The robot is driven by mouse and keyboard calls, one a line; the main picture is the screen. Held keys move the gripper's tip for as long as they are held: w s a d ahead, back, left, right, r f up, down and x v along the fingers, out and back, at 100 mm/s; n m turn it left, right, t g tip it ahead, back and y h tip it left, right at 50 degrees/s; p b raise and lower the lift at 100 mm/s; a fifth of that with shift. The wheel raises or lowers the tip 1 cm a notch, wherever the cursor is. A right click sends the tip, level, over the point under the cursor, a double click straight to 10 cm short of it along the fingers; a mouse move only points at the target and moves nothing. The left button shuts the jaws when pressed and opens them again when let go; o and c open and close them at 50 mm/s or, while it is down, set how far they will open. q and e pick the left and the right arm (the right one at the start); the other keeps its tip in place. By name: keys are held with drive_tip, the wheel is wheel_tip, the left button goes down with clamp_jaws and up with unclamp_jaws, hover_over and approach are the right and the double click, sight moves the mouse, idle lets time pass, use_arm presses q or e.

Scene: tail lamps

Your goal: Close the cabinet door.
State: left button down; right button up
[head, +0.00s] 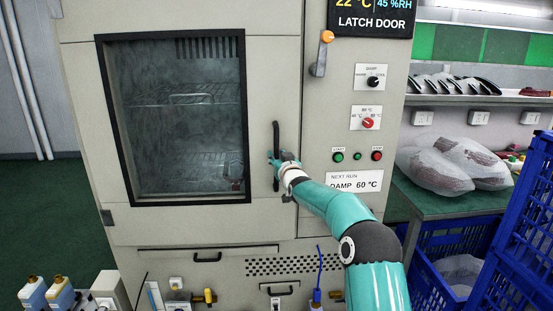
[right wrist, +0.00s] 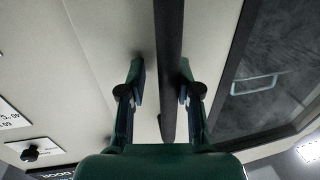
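The cabinet door (head: 275,60) is a beige panel with a dark-framed window (head: 185,115). It looks flush or nearly flush with the cabinet front; a small gap cannot be ruled out. Its black upright handle (head: 276,133) is near the door's right edge. My right gripper (head: 277,163) is at the handle's lower half. In the right wrist view the handle (right wrist: 169,35) runs between the two open fingers (right wrist: 163,82), with a visible gap on the left finger's side. Contact on the other side cannot be told. My left gripper is not in view.
A latch lever with an orange knob (head: 320,55) is right of the door, below a display (head: 371,18) reading "LATCH DOOR". Knobs and buttons sit on the panel (head: 370,100). Blue crates (head: 525,215) and a table with wrapped parts (head: 440,165) stand at right.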

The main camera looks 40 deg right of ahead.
drive_tip(key=shift+o, duration=0.7)
drive_tip(key=shift+d+f, duration=0.15)
drive_tip(key=shift+w+a, duration=0.1)
drive_tip(key=shift+a, duration=0.2)
drive_tip(key=v, duration=1.2)
